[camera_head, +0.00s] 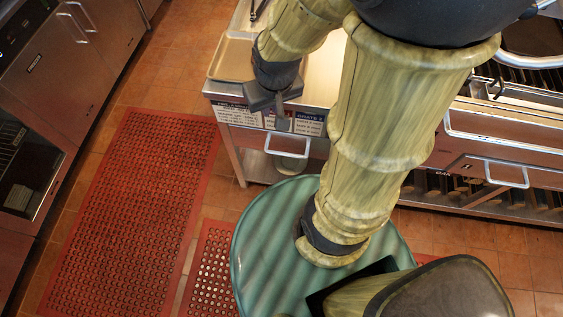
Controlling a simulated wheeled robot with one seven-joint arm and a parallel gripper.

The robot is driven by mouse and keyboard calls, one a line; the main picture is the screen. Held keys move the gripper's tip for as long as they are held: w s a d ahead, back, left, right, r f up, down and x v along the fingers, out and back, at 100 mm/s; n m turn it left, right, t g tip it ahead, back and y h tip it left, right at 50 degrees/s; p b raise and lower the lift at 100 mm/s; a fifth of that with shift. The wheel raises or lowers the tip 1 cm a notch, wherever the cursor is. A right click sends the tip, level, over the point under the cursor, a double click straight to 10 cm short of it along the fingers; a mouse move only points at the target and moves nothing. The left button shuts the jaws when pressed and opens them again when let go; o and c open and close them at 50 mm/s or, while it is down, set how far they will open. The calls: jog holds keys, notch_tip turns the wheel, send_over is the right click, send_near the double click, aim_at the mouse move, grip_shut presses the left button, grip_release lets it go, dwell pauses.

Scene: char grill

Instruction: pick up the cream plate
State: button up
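I cannot make out a cream plate for certain; my arm covers part of the counter. A flat tan tray-like piece with a raised rim (231,60) lies on the steel counter, left of my arm. My gripper (274,108) points down near the counter's front edge, above the label strip. The tan piece is behind it and to its left. The gripper is dark and small in this view, and the gap between its fingers does not show clearly. I see nothing held in it.
The steel counter (226,89) has a drawer with a white handle (287,147) below. A grill unit with another handle (507,174) stands at the right. Steel ovens (62,68) line the left. A red perforated mat (125,215) covers the open floor between.

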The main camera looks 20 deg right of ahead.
jog(key=shift+a, duration=0.2)
jog(key=w+a+f+n+t+b, duration=0.15)
jog(key=w+f+b, duration=0.35)
jog(key=f+b, duration=0.65)
jog(key=w+a+f+h+b, duration=0.1)
jog(key=w+a+f+b, duration=0.35)
jog(key=f, duration=1.15)
jog(key=w+f+t+b, duration=0.1)
jog(key=w+f+b, duration=0.4)
jog(key=f+b, duration=0.75)
jog(key=d+f+n+h+b, duration=0.1)
jog(key=f+h+b, duration=0.2)
jog(key=f+b, duration=0.5)
jog(key=d+f+n+t+h+b, duration=0.1)
jog(key=f+b, duration=0.7)
jog(key=f, duration=1.3)
jog(key=d+f+n+h+b, duration=0.3)
jog(key=f+b, duration=0.6)
jog(key=f, duration=0.6)
jog(key=h, duration=0.2)
jog(key=shift+s+f+t+h, duration=0.2)
jog(key=shift+s+t+h, duration=0.1)
jog(key=shift+t, duration=0.05)
